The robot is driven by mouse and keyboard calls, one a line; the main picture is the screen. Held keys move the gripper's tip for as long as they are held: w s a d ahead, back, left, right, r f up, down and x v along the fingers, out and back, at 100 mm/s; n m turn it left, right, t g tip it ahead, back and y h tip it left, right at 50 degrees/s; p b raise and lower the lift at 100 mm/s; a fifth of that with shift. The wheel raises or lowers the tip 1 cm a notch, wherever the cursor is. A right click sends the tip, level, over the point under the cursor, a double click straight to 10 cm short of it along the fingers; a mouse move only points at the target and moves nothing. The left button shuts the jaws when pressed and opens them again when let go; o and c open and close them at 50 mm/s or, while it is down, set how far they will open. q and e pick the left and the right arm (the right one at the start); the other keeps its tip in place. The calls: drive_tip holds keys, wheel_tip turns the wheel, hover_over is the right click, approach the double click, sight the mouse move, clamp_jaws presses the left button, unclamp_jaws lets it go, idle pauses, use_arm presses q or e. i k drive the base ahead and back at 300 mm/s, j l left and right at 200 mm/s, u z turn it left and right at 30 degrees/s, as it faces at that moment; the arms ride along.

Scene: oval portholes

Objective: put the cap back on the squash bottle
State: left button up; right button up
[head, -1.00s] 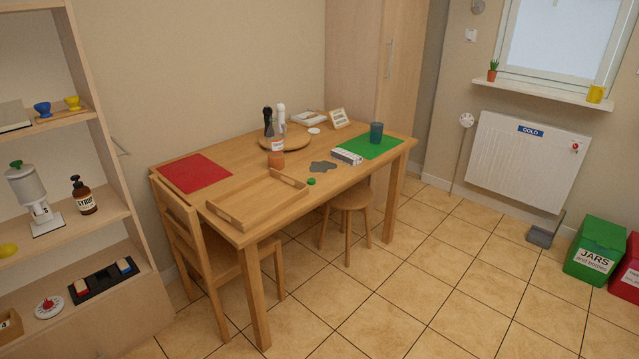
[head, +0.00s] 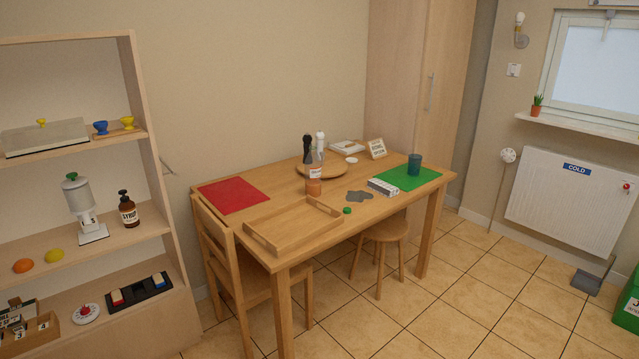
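The squash bottle (head: 313,175) stands upright on the wooden table, clear with orange squash in its lower part and a pale label. Its top overlaps the dark mill behind it, so its mouth is hard to make out. A small green cap (head: 347,210) lies on the table near the front edge, to the right of the bottle and apart from it. Neither of my grippers is in the head view.
The table (head: 384,208) also bears a wooden tray (head: 262,243), red mat (head: 233,194), green mat (head: 420,180), blue cup (head: 414,164), white box (head: 383,187) and grey patch (head: 360,196).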

sight(313, 166)
drive_tip(key=i+l+u, duration=0.3)
drive_tip(key=i, duration=0.55)
drive_tip(key=i+l+u, duration=0.25)
drive_tip(key=i+l, duration=0.25)
drive_tip(key=i, duration=0.3)
drive_tip(key=i+l+u, duration=0.3)
drive_tip(key=i+l, duration=0.3)
drive_tip(key=i, duration=0.15)
